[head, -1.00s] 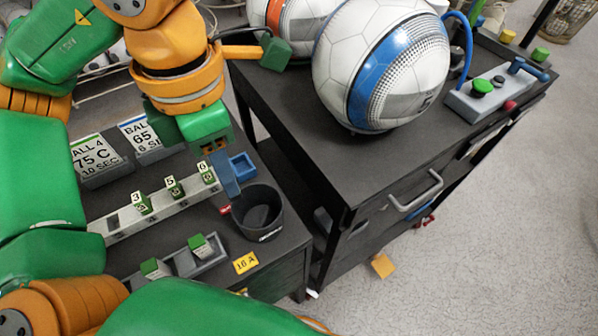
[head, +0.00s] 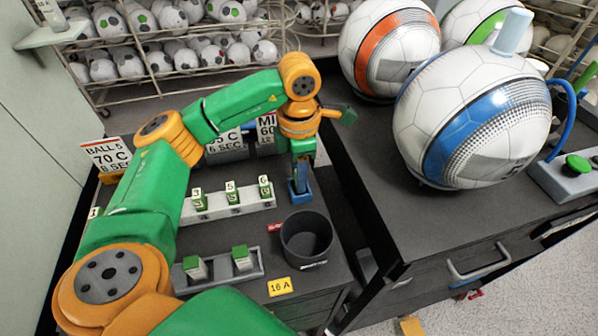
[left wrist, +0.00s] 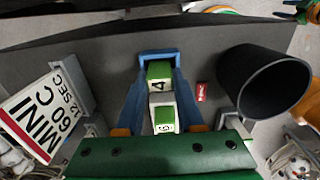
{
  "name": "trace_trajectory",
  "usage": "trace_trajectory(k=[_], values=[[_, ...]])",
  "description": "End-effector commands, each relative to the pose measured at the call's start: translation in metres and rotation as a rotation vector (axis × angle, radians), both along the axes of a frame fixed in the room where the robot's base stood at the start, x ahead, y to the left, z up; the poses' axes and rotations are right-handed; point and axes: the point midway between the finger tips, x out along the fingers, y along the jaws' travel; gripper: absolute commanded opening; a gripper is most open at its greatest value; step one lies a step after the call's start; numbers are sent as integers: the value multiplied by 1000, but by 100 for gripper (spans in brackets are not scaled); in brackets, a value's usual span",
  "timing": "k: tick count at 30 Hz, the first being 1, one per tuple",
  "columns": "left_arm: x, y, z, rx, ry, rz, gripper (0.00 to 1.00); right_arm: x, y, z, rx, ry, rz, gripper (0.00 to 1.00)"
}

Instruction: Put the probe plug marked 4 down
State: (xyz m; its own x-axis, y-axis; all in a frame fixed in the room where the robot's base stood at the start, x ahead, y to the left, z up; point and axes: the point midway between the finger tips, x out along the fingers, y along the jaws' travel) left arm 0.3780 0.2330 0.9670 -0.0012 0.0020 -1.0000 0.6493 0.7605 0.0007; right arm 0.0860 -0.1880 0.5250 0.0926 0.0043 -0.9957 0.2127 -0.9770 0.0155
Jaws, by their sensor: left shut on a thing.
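The probe plug marked 4 (left wrist: 159,71), white with a green top, is between the blue fingers of my left gripper (left wrist: 158,78) in the left wrist view. The gripper is shut on it. A small blue holder (left wrist: 158,52) shows its edge just beyond the plug; I cannot tell whether the plug touches it. In the head view my left gripper (head: 300,190) points down at the right end of the white rail (head: 220,208), low by the table, and the plug is hidden. The plug marked 6 (head: 265,187) stands in that rail, close to the gripper.
Plugs marked 3 (head: 199,201) and 5 (head: 232,192) stand in the rail. A dark round cup (head: 307,238) is just right of the gripper. A grey tray (head: 218,272) with two plugs lies in front. Sign cards (head: 106,155) stand behind.

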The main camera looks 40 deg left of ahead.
Motion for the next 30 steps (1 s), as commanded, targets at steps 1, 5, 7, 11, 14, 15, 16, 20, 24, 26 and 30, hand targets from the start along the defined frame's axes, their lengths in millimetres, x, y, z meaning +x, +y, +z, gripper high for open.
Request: trace_trajectory(k=[1,5,7,11,14,15,16,20,24,26,30], values=[[0,0,0,-1,-1,0,0,0,0,0,0,0,0,50],[0,0,0,-1,-1,0,0,0,0,-1,0,1,0,50],[0,0,-3,-1,-1,0,0,0,0,-3,0,1,0,50],[0,0,-3,-1,-1,0,55,0,0,-3,0,1,0,50],[0,0,-3,-1,-1,0,66,-1,0,-3,0,1,0,50],[0,0,-3,-1,-1,0,66,-1,0,-3,0,1,0,50],[0,0,-3,-1,-1,0,66,-1,0,-3,0,2,0,50],[0,0,-2,-1,-2,0,66,-1,0,-3,0,2,0,50],[1,-1,9,-2,-4,1,66,-1,-1,0,-1,2,0,50],[2,-1,20,-3,-7,2,66,-1,-1,-2,-1,2,0,50],[1,0,65,-1,-9,1,66,-1,-1,13,-1,2,0,50]])
